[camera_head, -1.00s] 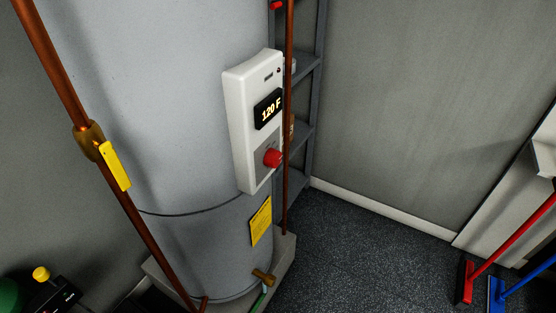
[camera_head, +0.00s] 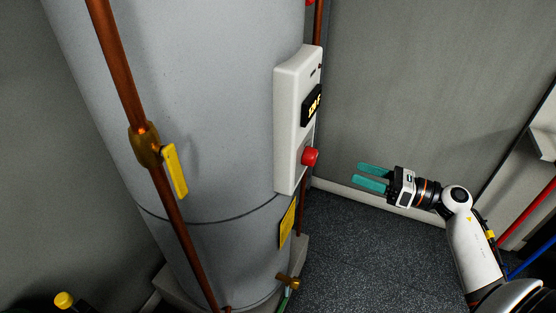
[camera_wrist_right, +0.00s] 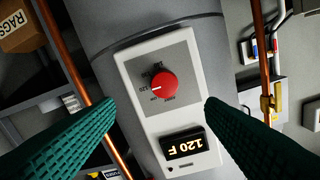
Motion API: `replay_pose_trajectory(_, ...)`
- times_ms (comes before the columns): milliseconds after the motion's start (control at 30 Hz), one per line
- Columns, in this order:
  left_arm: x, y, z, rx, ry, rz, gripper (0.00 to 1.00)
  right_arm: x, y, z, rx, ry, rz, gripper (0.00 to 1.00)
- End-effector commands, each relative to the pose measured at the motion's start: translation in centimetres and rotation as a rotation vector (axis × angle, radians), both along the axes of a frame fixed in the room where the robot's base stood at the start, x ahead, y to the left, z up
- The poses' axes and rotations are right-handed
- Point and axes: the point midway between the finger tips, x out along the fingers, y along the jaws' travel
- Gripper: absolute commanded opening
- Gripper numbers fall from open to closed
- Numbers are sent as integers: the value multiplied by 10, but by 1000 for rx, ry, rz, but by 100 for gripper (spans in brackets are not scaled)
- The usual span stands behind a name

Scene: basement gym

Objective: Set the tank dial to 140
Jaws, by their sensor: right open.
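The grey tank (camera_head: 200,110) carries a white control box (camera_head: 288,140) with a red dial (camera_head: 309,156) and a black display (camera_head: 312,105). In the right wrist view the red dial (camera_wrist_right: 164,86) faces the camera, and its white pointer mark points left in the picture. The display (camera_wrist_right: 184,146) there reads 120 F, upside down. My right gripper (camera_head: 360,176) is open and empty, to the right of the dial and a little lower, apart from it. In the wrist view its green fingers spread either side of the box. My left gripper is not in view.
A copper pipe (camera_head: 172,200) with a yellow-handled valve (camera_head: 174,170) runs in front of the tank. Another copper pipe (camera_head: 318,25) stands behind the box. A brass drain tap (camera_head: 288,282) sits low on the tank. Dark floor (camera_head: 350,250) lies clear to the right.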

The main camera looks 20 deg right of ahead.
Motion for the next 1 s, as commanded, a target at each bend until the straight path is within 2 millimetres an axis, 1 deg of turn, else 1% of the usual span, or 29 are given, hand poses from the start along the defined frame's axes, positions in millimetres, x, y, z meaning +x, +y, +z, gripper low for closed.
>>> replay_pose_trajectory(67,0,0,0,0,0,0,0,-2,3,7,-58,-23,20,64)
replay_pose_trajectory(167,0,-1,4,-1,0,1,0,3,9,9,-72,-28,25,64)
replay_pose_trajectory(267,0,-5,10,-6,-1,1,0,15,19,11,-67,-29,24,64)
replay_pose_trajectory(400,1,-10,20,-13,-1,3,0,37,38,12,-62,-29,24,64)
replay_pose_trajectory(600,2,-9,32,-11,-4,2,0,66,62,11,-61,-27,23,64)
replay_pose_trajectory(700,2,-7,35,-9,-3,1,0,77,71,9,-61,-26,22,64)
replay_pose_trajectory(833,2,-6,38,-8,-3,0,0,85,78,8,-62,-24,23,64)
replay_pose_trajectory(1000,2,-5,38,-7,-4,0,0,88,81,6,-63,-23,23,64)
